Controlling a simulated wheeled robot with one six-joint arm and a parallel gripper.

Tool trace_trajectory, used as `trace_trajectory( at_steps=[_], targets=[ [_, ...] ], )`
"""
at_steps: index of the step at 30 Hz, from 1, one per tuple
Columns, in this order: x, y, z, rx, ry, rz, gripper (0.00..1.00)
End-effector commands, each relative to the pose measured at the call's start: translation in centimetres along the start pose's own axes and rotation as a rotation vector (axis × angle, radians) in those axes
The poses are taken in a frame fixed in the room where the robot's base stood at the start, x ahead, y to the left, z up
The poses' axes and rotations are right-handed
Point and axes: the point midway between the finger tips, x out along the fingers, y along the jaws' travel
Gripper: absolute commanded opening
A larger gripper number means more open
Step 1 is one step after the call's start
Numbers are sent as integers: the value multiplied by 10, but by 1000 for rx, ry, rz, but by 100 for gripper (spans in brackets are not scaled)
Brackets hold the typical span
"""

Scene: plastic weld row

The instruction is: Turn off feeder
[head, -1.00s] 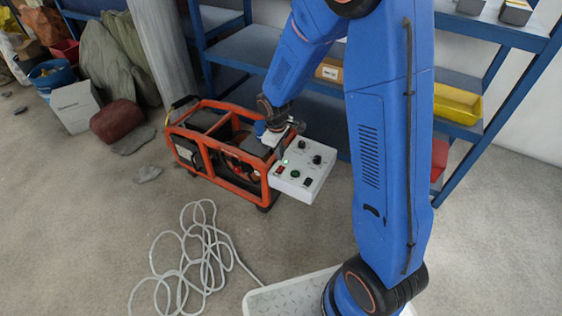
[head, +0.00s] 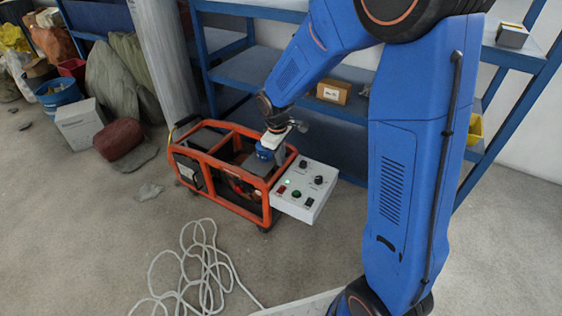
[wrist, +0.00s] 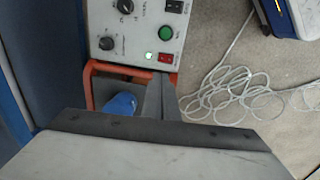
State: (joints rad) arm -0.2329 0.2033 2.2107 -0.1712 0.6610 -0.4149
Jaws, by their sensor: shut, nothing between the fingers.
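The feeder (head: 262,194) is an orange tubular-framed machine on the floor, with a white control box (head: 310,207) on its right side. The box carries black knobs, a green button (wrist: 166,33), a red switch (wrist: 165,58) and a small lit green lamp (wrist: 148,56). I cannot tell the switch's position. My gripper (wrist: 158,80) is shut and empty. In the wrist view its tips are just below the red switch in the picture; contact cannot be told. In the head view my wrist is over the feeder frame, left of the box, and the fingertips are not clear.
A blue shelf rack (head: 250,72) stands close behind the feeder, holding a cardboard box (head: 333,91). A pale coiled cable (head: 190,270) lies on the floor in front. A blue rounded object (wrist: 119,105) shows below the box in the wrist view. Bags and bins stand at the left.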

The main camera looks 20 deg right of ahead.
Motion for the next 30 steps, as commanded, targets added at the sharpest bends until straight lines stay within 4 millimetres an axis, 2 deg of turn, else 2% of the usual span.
trace_trajectory(
  at_steps=[9, 14, 30],
  targets=[
    [-1, -4, -1, -3, -8, -6, 0],
    [9, -4, -1, -3, -10, -7, 0],
    [96, -5, 0, -4, -12, -8, 0]
  ],
)
